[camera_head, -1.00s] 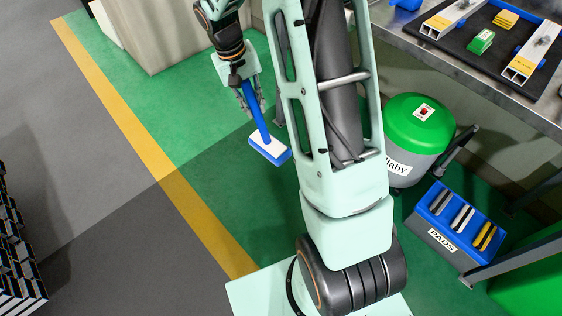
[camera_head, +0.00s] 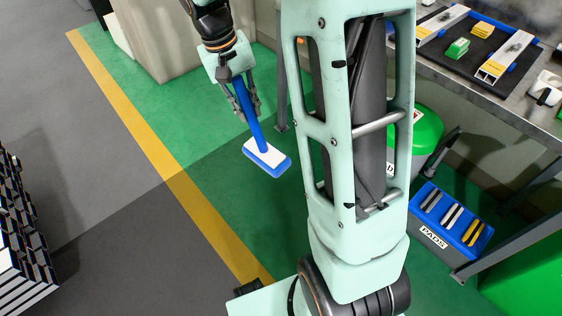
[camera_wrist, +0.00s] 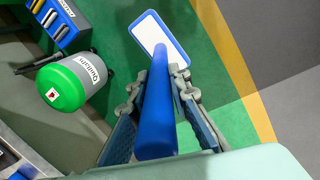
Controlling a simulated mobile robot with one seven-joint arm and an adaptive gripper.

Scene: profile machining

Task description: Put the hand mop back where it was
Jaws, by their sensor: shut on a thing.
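The hand mop (camera_head: 265,156) has a blue handle and a flat head, white on top with a blue edge. My gripper (camera_head: 246,108) is shut on the blue handle. It holds the mop in the air above the green floor, head end down and tilted. In the wrist view, the handle of the hand mop (camera_wrist: 158,110) runs between the fingers of my gripper (camera_wrist: 160,100), with the white head beyond. The place the mop came from cannot be told from these frames.
A blue-grey PADS box (camera_head: 446,222) stands on the floor at right, near a green-lidded vacuum (camera_head: 427,130). A metal workbench (camera_head: 440,70) with a black mat is at upper right. Dark stacked profiles (camera_head: 25,230) are at left. Green floor (camera_head: 215,170) around the mop is clear.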

